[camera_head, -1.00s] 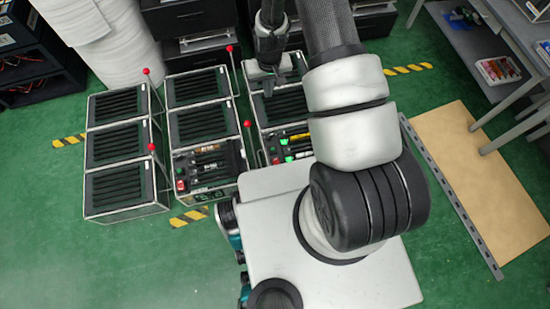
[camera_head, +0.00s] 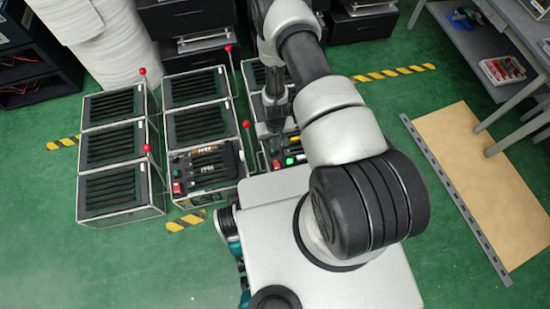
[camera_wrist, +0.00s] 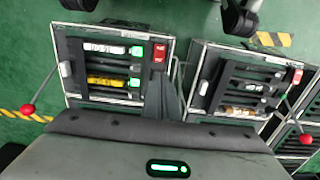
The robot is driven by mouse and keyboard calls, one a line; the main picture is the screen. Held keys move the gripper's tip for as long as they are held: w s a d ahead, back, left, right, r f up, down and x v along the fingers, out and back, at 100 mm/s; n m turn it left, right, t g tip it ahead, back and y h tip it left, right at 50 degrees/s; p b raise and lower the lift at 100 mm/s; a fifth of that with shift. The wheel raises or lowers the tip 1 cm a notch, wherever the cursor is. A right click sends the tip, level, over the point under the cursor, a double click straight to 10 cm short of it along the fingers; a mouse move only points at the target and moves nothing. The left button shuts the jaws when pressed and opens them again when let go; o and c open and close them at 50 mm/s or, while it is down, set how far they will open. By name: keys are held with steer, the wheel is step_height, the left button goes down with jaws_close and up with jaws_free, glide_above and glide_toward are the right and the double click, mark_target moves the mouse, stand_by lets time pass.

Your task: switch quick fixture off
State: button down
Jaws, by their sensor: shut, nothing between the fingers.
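Several box fixtures with dark slotted tops stand on the floor. I cannot read any label that marks the quick one. The front right fixture (camera_head: 288,162) has a lit green button and a red one; my arm hides part of it. In the wrist view a fixture (camera_wrist: 112,68) shows lit green buttons, a red switch and a red-ball lever (camera_wrist: 28,109) at its left. The front middle fixture (camera_head: 207,168) has a red button (camera_head: 177,188) and a red-ball lever (camera_head: 246,124) at its right. My gripper (camera_head: 275,125) is shut and empty above the right column.
Other red-ball levers rise at the left column (camera_head: 147,149) and at the back (camera_head: 228,48). A tan board (camera_head: 480,185) lies on the floor at right below a grey table. Black drawers (camera_head: 185,20) stand behind. Green floor is open at front left.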

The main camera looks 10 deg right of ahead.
steer(key=b, duration=0.5)
glide_toward(276, 165)
steer(key=f, duration=0.2)
steer(key=w+f, duration=0.1)
steer(key=f, duration=0.2)
steer(key=shift+w+f, duration=0.1)
steer(key=shift+f, duration=0.6)
steer(key=shift+w+f, duration=0.1)
steer(key=shift+f, duration=0.1)
steer(key=shift+s+r+p, duration=0.15)
steer(key=shift+s+p, duration=0.3)
steer(key=shift+s, duration=0.5)
steer(key=shift+w+r, duration=0.15)
